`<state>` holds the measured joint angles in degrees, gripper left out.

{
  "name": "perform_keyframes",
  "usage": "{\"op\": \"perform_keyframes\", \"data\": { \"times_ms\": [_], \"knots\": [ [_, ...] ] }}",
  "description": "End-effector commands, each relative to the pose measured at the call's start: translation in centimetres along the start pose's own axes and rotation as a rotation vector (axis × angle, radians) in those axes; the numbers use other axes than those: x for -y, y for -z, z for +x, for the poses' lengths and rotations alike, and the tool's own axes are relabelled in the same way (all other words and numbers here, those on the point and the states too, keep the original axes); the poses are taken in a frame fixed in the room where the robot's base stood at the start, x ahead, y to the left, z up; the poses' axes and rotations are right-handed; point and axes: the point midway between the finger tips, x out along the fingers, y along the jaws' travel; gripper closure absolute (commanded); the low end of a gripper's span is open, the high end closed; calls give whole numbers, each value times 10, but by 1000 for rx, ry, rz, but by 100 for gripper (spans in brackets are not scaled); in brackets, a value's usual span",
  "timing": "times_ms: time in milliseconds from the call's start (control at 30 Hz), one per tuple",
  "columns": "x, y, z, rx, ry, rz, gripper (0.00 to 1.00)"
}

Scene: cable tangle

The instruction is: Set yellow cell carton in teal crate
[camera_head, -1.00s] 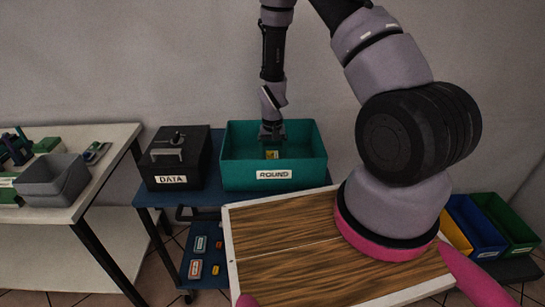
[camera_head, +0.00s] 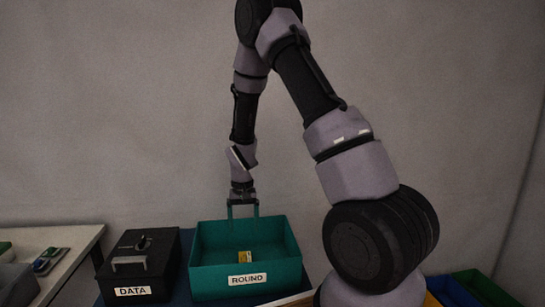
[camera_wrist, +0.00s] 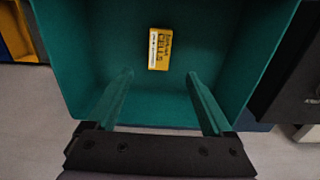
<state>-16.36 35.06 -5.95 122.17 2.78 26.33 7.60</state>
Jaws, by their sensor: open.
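The yellow cell carton (camera_head: 245,257) lies inside the teal crate (camera_head: 213,279), which bears a "ROUND" label. In the wrist view the carton (camera_wrist: 158,49) rests on the floor of the crate (camera_wrist: 95,100), its printed label facing up. My gripper (camera_head: 243,210) is above the back part of the crate with its fingers spread. In the wrist view my gripper (camera_wrist: 160,78) is open and empty, and the carton is apart from both fingers.
A black box (camera_head: 141,265) labelled "DATA" stands just left of the crate on the blue cart. A light table (camera_head: 62,240) with a grey bin is at far left. Green and blue bins (camera_head: 478,288) are at lower right.

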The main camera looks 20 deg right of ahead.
Motion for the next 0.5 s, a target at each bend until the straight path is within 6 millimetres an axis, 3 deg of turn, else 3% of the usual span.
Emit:
{"op": "perform_keyframes", "data": {
  "times_ms": [167, 267, 500],
  "knots": [
    [-5, 2, -70, -65, 59, 30, 15],
    [-13, -4, -123, -114, 103, 54, 15],
    [-40, -43, -235, -238, 197, 98, 15]
  ]
}}
